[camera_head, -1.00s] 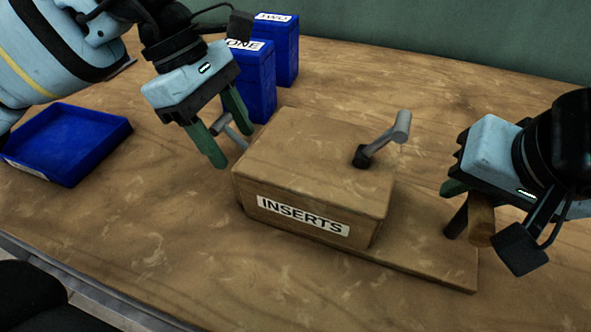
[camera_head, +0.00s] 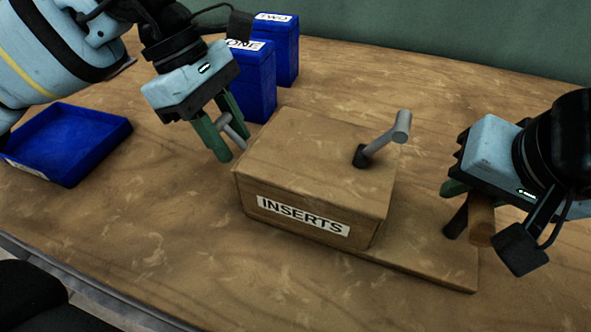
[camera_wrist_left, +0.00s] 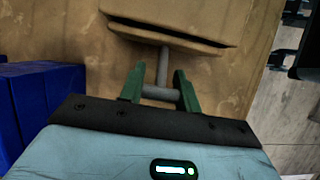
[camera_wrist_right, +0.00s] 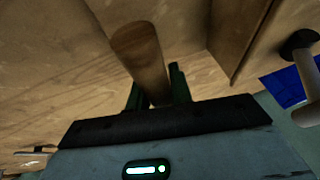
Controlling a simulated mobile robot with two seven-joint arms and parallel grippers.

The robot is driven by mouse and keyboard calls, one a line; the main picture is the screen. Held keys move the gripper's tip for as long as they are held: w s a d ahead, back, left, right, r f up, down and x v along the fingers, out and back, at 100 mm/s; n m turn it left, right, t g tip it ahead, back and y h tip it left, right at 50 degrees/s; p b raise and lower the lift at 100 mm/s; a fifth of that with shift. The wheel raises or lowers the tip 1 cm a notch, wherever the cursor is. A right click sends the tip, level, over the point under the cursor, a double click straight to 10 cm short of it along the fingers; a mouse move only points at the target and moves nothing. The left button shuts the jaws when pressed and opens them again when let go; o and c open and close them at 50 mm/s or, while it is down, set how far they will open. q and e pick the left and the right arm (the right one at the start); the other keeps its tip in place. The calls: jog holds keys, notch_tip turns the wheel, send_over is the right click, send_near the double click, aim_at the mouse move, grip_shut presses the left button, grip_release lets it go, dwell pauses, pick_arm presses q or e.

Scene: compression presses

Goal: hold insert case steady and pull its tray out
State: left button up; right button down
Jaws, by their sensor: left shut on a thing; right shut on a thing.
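The insert case (camera_head: 310,165) is a wooden box labelled INSERTS on a wooden base board (camera_head: 440,262). My left gripper (camera_head: 233,142) is shut on the grey T-shaped tray handle (camera_wrist_left: 161,92) at the case's left end. In the left wrist view, its fingers sit on both ends of the crossbar, and the stem runs to the case end, where a dark gap (camera_wrist_left: 205,48) shows. My right gripper (camera_head: 462,208) is shut on a round wooden post (camera_head: 481,224) at the board's right end; the post also shows in the right wrist view (camera_wrist_right: 140,50).
A grey bent lever (camera_head: 385,140) stands on top of the case. Blue bins marked ONE (camera_head: 258,75) and TWO (camera_head: 286,50) stand behind. A shallow blue tray (camera_head: 75,145) lies at the left. The table between it and the case is clear.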

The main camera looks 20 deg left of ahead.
pick_arm(q)
jog(key=shift+a, duration=0.25)
jog(key=shift+w+a, duration=0.1)
jog(key=shift+a, duration=0.3)
jog(key=shift+w+a, duration=0.2)
jog(key=shift+a, duration=2.8)
jog(key=shift+w+a, duration=0.15)
jog(key=shift+a, duration=2.8)
jog(key=o, duration=1.2)
jog(key=shift+c, duration=0.2)
jog(key=v, duration=1.2)
